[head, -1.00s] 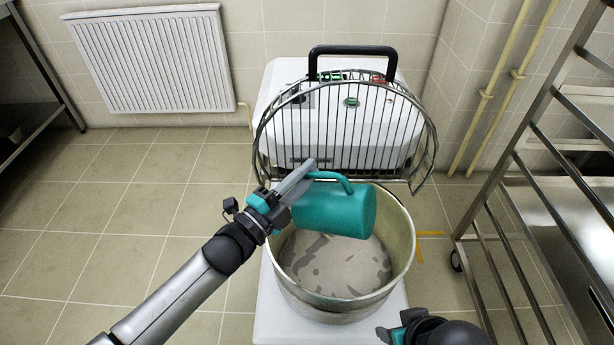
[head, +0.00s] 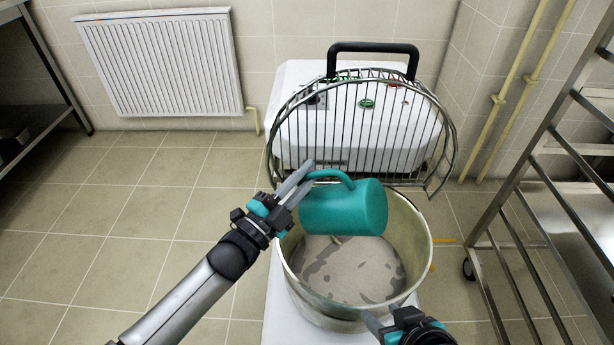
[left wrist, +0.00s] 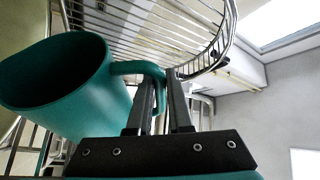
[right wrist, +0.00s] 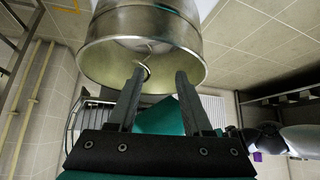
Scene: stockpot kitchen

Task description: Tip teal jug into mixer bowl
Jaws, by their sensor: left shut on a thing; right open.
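The teal jug (head: 342,208) lies tilted on its side above the mixer bowl (head: 424,262), over its back left part. My left gripper (head: 303,178) is shut on the jug's handle, which also shows in the left wrist view (left wrist: 138,68). The jug's mouth is hidden in the head view; its dark opening faces the left wrist camera. The metal bowl's floor looks grey with darker patches. My right gripper (head: 388,315) is open and empty at the bowl's front right. In the right wrist view the bowl (right wrist: 140,45) is just beyond its fingertips (right wrist: 160,75); contact is unclear.
The wire guard (head: 365,135) stands raised behind the bowl, close to the jug and left fingers. The white mixer body (head: 400,125) with a black handle (head: 373,46) is behind it. A metal rack (head: 520,170) stands right. Floor at left is clear.

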